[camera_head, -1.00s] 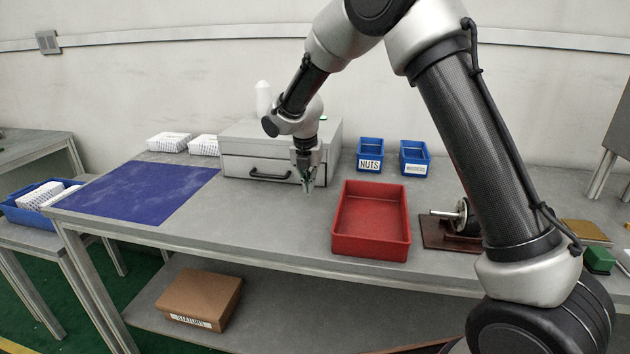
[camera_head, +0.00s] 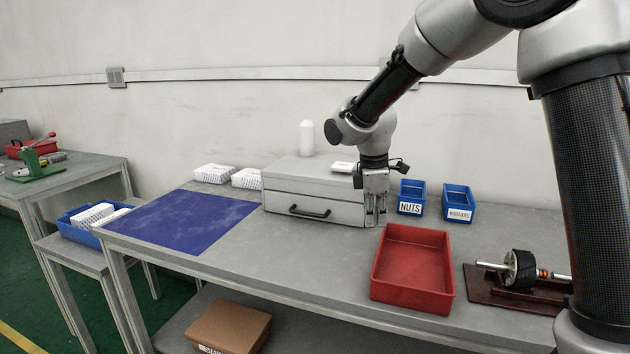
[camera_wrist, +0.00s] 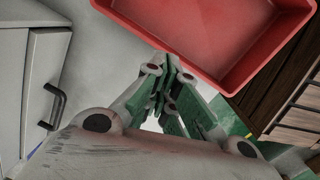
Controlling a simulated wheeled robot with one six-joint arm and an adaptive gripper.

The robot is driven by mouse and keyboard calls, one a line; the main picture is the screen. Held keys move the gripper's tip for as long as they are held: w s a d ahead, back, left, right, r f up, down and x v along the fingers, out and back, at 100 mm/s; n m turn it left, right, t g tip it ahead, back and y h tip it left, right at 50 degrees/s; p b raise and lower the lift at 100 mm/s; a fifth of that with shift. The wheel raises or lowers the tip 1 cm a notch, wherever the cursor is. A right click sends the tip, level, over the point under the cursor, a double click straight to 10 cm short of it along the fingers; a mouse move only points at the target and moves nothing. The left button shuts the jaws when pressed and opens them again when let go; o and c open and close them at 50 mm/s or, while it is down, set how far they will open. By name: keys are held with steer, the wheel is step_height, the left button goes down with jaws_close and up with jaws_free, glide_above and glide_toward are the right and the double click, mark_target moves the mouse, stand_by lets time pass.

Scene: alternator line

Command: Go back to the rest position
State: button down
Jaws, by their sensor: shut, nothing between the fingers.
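My gripper (camera_head: 376,216) hangs pointing down over the table, just in front of the right end of the grey drawer box (camera_head: 285,207). It is shut and holds nothing. In the wrist view my gripper's fingers (camera_wrist: 172,85) come together, with the red tray (camera_wrist: 215,40) beyond them. In the head view the red tray (camera_head: 412,297) lies to the right of my gripper and nearer the front edge, apart from it.
Blue bins of nuts (camera_head: 411,198) and washers (camera_head: 458,203) stand behind the tray. A rotor on a brown board (camera_head: 510,297) lies at right. A white bottle (camera_head: 306,138) stands behind the drawer box. The blue mat (camera_head: 185,222) at left is bare.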

steer(key=s+d+r+m+t, duration=0.1)
steer(key=s+d+r+m, duration=0.2)
steer(key=s+d+m, duration=0.2)
steer(key=s+d+r+m+t, duration=0.1)
steer(key=s+d+r+m, duration=0.2)
steer(key=s+d+m, duration=0.3)
steer(key=s+d+r+m+t+y, duration=0.1)
steer(key=s+d+r+m, duration=0.3)
steer(key=s+d, duration=0.6)
steer(key=shift+s+m+t, duration=0.3)
steer(key=shift+s+m, duration=0.8)
steer(key=shift+s, duration=1.95)
